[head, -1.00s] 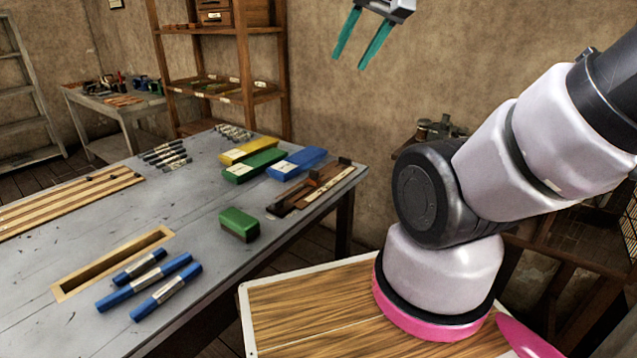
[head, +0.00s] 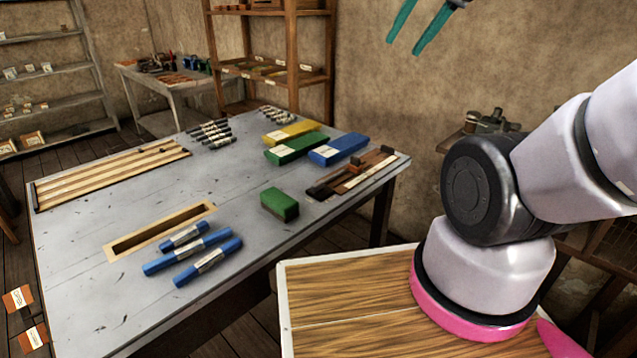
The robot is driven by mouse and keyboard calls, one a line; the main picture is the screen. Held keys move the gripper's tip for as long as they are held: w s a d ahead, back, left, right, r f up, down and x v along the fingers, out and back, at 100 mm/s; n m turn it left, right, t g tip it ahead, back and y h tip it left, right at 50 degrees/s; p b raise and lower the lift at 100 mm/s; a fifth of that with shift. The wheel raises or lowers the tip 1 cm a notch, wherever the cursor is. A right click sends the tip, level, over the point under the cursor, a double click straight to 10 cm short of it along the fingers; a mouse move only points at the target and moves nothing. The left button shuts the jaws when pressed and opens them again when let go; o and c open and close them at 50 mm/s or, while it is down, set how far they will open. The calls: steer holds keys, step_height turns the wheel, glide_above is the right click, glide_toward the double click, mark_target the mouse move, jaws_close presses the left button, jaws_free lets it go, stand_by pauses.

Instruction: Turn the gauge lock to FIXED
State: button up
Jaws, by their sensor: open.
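I cannot make out a gauge lock or a FIXED marking in this view. A dark wooden device with sliding-looking parts and a pale strip (head: 352,173) lies at the right end of the grey table (head: 80,245); I cannot tell whether the lock belongs to it. My gripper (head: 404,46) is at the top of the picture, its two teal fingers apart with nothing between them. It appears high in front of the wall, clear of the table, and its upper part is cut off by the frame.
On the table are several blue cylinders (head: 187,250), a green block (head: 279,205), yellow, green and blue boxes (head: 338,149), a slotted wooden frame (head: 160,230) and a slatted board (head: 110,175). A wooden shelf (head: 270,75) stands behind. The table's middle is mostly bare.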

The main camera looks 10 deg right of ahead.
steer(key=shift+w, duration=0.1)
steer(key=m+g+h, duration=0.2)
steer(key=m+g, duration=0.5)
glide_above(318, 183)
step_height(318, 183, down, 27)
step_height(318, 183, down, 11)
steer(key=shift+r, duration=0.15)
jaws_close()
